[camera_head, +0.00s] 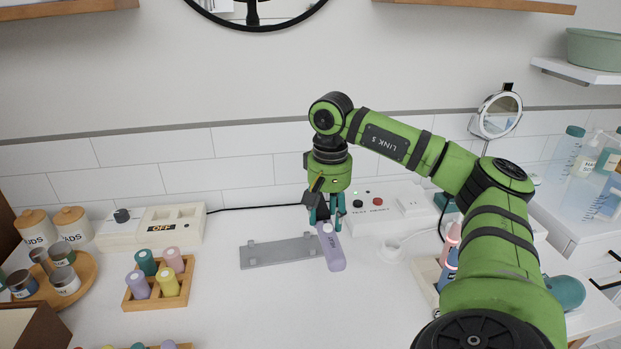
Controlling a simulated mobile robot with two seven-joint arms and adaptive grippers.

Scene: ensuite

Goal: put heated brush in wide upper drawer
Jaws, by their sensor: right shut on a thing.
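A lavender object with lettering on its side (333,252), which looks like the heated brush, stands out at the middle of the white counter. My right gripper (326,222) points down with its teal fingers closed on the upper end of this object. The object slants toward the front, and its lower end is at or just above the counter; I cannot tell which. A white cabinet with dark handles (574,257) shows at the right edge, partly behind my right arm. I cannot tell which of its fronts is the wide upper drawer. My left gripper is not in view.
A grey plate (280,251) lies just left of the lavender object. A wooden rack of coloured bottles (160,282) is at left. A round mirror (499,114) stands at back right.

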